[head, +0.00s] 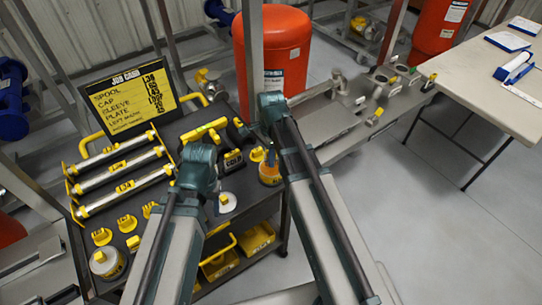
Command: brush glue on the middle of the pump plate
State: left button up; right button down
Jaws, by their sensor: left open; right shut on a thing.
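My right gripper (264,143) is mostly hidden by its own arm, above an orange and yellow glue pot (269,175) at the right end of the black cart top. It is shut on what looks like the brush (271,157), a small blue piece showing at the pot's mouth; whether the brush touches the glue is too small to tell. My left gripper (207,178) is open over the cart, largely hidden behind its wrist. The grey pump skid (338,123) stands right of the cart with several fittings; I cannot tell which part is the pump plate.
The cart (133,205) carries silver rollers (125,183) in yellow holders, yellow caps, a white-lidded tin (104,262) and a job card board (122,98). Yellow bins (257,238) sit below. An orange tank (285,55) stands behind. A pale table (500,80) is at right; the floor before it is clear.

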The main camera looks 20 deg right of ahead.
jog(key=shift+r+p, duration=2.05)
jog(key=shift+r, duration=0.25)
pick_arm(q)
notch_tip(320, 180, up, 4)
jog(key=shift+r, duration=0.25)
